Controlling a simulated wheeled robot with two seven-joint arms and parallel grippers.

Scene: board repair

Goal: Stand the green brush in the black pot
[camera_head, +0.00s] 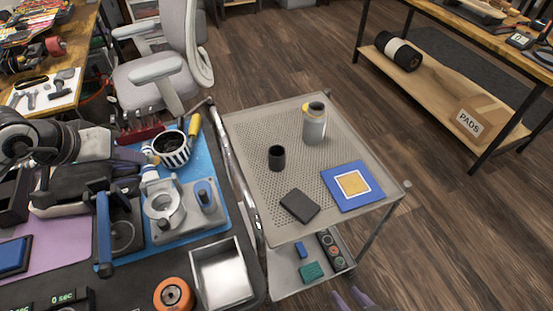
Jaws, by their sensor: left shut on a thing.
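The black pot (277,158) stands upright on the upper shelf of the metal trolley, and nothing shows standing in it. I cannot make out a green brush in this view. My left gripper (138,172) reaches in from the left over the workbench, beside the striped pot and well left of the black pot. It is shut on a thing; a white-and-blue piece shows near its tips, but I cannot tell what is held. My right gripper (350,298) shows only its fingertips at the bottom edge, apart and empty, below the trolley.
A striped pot (172,150), a clamp stand (200,218) and a metal tray (222,275) crowd the workbench. A green block (312,271) lies on the lower shelf.

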